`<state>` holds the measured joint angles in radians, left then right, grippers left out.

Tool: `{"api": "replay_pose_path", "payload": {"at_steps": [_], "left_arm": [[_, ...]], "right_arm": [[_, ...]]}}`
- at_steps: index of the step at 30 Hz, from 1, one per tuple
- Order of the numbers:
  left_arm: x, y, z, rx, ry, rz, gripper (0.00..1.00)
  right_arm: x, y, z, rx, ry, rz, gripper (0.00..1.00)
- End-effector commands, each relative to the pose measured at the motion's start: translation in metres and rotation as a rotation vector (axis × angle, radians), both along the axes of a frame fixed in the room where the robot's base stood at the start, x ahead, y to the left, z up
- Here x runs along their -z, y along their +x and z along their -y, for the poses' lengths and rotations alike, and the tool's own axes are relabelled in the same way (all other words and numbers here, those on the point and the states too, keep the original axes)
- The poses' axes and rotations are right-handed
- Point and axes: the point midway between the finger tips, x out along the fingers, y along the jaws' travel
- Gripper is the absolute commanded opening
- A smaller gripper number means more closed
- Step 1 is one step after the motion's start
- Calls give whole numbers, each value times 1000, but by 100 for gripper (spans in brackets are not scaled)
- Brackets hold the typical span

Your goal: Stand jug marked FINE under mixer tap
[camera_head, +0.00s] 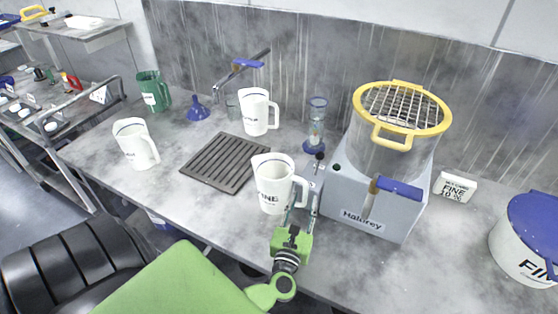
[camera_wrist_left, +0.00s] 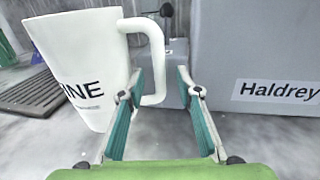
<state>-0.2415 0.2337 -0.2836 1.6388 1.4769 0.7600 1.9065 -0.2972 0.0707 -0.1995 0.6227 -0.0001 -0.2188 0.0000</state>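A white jug marked "…INE" (camera_head: 271,182) stands upright on the bench, left of the grey Haldrey machine (camera_head: 355,205); its lettering also shows in the left wrist view (camera_wrist_left: 80,60). My left gripper (camera_head: 301,200) is open at the jug's handle side. In the left wrist view the handle's outer bar shows between the open fingertips (camera_wrist_left: 160,75); contact is not visible. The Haldrey machine carries a clear vessel and a front tap with a blue lever (camera_head: 398,187). Another tap with a blue lever (camera_head: 247,64) stands at the back. Which is the mixer tap is not labelled.
A dark slatted grate (camera_head: 221,161) lies left of the jug. Other white jugs stand behind (camera_head: 256,113) and left (camera_head: 137,145). A green jug (camera_head: 151,91), blue funnel (camera_head: 197,112) and white tub (camera_head: 525,245) stand farther out. The front right bench is clear.

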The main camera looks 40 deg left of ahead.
Motion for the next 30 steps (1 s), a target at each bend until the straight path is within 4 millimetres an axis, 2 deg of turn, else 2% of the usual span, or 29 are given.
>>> {"api": "replay_pose_path", "payload": {"at_steps": [3,6,7,23,26,30], "left_arm": [[0,0,0,0,0,0,32],[0,-1,0,0,0,0,6],[0,-1,0,0,0,0,0],[-5,-1,1,0,-1,2,0],[-13,-1,0,-2,-2,3,0],[-33,-1,0,-2,-3,6,0]], "right_arm": [[1,-4,1,0,-1,-6,40],[1,-6,3,-1,-3,-10,40],[1,-7,3,-2,-4,-10,40],[2,-6,10,-4,-12,-10,40],[4,-6,10,-4,-12,-9,40],[7,-6,10,-4,-12,-9,40]]}}
